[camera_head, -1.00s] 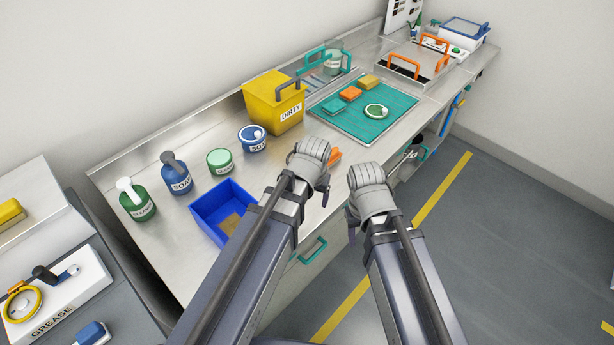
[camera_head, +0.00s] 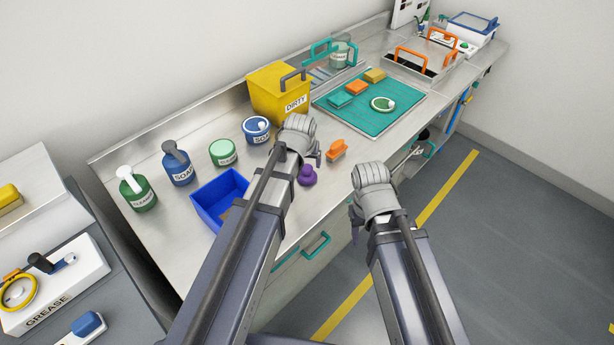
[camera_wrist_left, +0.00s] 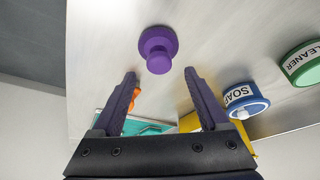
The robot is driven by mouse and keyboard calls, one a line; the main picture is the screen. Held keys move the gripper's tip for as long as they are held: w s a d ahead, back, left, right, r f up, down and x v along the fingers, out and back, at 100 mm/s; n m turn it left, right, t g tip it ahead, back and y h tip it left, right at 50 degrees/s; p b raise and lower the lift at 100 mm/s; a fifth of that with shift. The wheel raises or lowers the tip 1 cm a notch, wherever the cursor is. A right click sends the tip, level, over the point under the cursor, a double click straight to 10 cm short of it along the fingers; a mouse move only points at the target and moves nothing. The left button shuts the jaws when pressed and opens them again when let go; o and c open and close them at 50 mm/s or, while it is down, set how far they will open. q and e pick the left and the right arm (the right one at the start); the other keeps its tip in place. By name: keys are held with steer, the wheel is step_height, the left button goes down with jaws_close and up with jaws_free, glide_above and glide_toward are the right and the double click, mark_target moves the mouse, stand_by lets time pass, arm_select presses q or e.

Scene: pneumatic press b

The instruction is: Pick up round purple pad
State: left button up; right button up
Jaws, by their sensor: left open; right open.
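The round purple pad (camera_head: 307,176) with its knob stands on the steel bench near the front edge, right beside my left forearm. In the left wrist view the pad (camera_wrist_left: 158,47) lies ahead of the fingertips, roughly centred between them and apart from both. My left gripper (camera_wrist_left: 160,76) is open and empty; in the head view the left gripper (camera_head: 309,155) is above the bench just behind the pad, its fingers partly hidden. My right gripper (camera_head: 356,215) is open, off the bench's front edge, its fingers mostly hidden by the wrist.
An orange block-like tool (camera_head: 337,150) lies right of the left gripper. A yellow DIRTY bin (camera_head: 272,98), a blue soap tub (camera_head: 256,129) and a blue tray (camera_head: 207,207) stand around. A teal mat (camera_head: 405,112) holds sponges and a green round pad.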

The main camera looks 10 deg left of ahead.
mark_target(307, 168)
arm_select(q)
steer(key=b+x, duration=0.4)
steer(key=x, duration=0.1)
steer(key=shift+s+d+f, duration=0.1)
steer(key=shift+s+f, duration=0.05)
steer(key=shift+f, duration=0.05)
steer(key=shift+r, duration=0.1)
jaws_close()
stand_by(0.4)
